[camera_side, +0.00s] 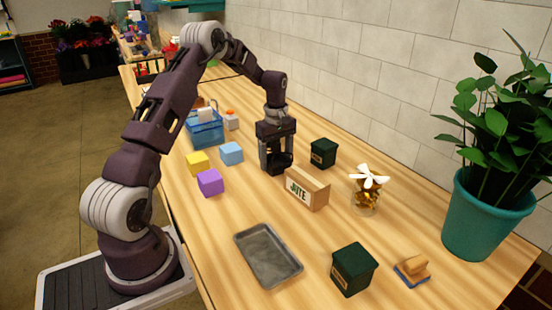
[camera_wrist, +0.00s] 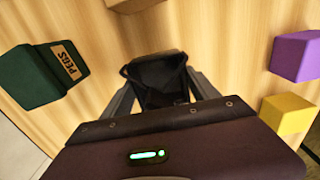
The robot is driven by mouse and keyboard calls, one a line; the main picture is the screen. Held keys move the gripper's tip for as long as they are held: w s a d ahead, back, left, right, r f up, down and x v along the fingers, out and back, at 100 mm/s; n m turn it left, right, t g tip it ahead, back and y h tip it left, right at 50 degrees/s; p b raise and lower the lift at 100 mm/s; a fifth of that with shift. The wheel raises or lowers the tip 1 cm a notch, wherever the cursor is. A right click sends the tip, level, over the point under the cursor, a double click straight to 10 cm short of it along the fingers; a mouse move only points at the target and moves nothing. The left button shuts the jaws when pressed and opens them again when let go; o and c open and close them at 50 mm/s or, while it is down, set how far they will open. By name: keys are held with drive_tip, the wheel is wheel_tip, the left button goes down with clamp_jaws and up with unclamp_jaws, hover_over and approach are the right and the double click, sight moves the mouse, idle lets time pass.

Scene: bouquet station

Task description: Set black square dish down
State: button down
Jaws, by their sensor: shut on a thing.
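A black square dish (camera_wrist: 158,75) sits between the fingers of my gripper (camera_side: 275,168), which is shut on it. In the side view the dish (camera_side: 281,159) is a small dark shape low between the fingers, close to the tabletop (camera_side: 213,235). I cannot tell whether it touches the wood. In the wrist view its hollow inside looks empty and one edge is hidden by my gripper body.
The JUTE box (camera_side: 306,189) stands just right of my gripper, with a dark green box (camera_side: 323,153) behind it. Blue (camera_side: 231,153), yellow (camera_side: 198,163) and purple (camera_side: 210,182) blocks are left. A grey tray (camera_side: 268,255) lies in front.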

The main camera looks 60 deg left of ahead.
drive_tip(key=shift+f, duration=0.15)
drive_tip(key=shift+c, duration=1)
unclamp_jaws()
wheel_tip(320, 180, up, 13)
drive_tip(key=s+d+r+m+t, duration=0.1)
drive_tip(key=s+d+r+m, duration=0.2)
drive_tip(key=d+r, duration=0.3)
drive_tip(key=s+d+r+m+t, duration=0.1)
drive_tip(key=s+d+r+m, duration=0.3)
drive_tip(key=d, duration=0.5)
drive_tip(key=s+d+m+t, duration=0.1)
drive_tip(key=s+d+m, duration=0.4)
drive_tip(key=s, duration=0.5)
drive_tip(key=s+d+f+m+t, duration=0.1)
drive_tip(key=s+d+m+t, duration=0.1)
drive_tip(key=s+d+m, duration=0.4)
drive_tip(key=s+d, duration=0.2)
drive_tip(key=s, duration=0.2)
drive_tip(key=shift+s+t, duration=0.2)
drive_tip(key=shift+t, duration=0.1)
drive_tip(key=shift+d, duration=0.1)
